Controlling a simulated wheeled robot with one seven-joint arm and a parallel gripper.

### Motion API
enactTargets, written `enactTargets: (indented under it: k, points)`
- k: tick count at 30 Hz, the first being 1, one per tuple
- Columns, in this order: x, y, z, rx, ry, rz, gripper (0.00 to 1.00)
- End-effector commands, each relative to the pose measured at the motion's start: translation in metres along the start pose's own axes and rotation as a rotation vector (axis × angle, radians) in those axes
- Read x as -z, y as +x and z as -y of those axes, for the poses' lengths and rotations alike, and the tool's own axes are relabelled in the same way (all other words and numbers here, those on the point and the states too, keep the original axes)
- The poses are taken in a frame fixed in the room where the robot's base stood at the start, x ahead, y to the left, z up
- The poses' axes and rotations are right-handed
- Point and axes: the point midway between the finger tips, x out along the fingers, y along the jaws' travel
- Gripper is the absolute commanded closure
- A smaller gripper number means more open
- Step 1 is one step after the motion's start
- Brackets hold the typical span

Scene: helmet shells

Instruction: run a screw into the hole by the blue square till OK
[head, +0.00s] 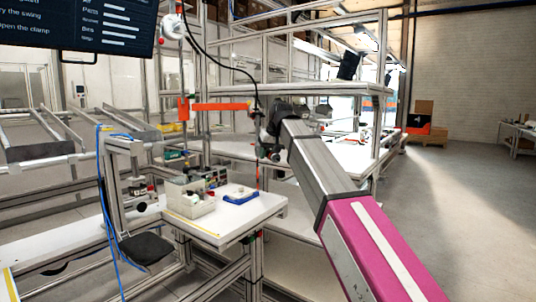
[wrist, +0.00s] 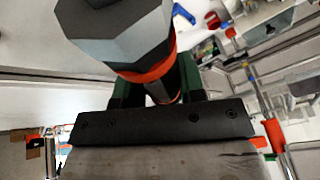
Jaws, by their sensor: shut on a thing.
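My gripper (wrist: 160,88) is shut on a dark grey, faceted power screwdriver (wrist: 118,38) with an orange ring. The driver body lies between the two dark fingers and hides much of what is beyond. In the head view my gripper (head: 262,122) is small, above and behind the white work table (head: 270,206), and the driver there is too small to make out well. No screw can be made out at the driver's tip. A blue tray (head: 241,198) with pale items lies on the table. The hole and the blue square cannot be made out.
Pale bins (head: 188,200) stand on the table, left of the tray. An orange bar (head: 222,106) and a black cable (head: 235,65) are close to my gripper. Aluminium frames and shelves stand behind. A dark screen (head: 75,25) hangs upper left. Floor at right is clear.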

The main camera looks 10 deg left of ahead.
Motion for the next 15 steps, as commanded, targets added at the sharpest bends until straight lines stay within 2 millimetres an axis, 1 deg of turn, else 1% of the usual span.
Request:
enactTargets:
  k: [10, 15]
  points:
    - [-0.0006, -0.0004, 0.0001, 0.007, -0.017, 0.004, 1.00]
    - [0.0005, -0.0004, 0.0000, 0.064, -0.153, 0.028, 1.00]
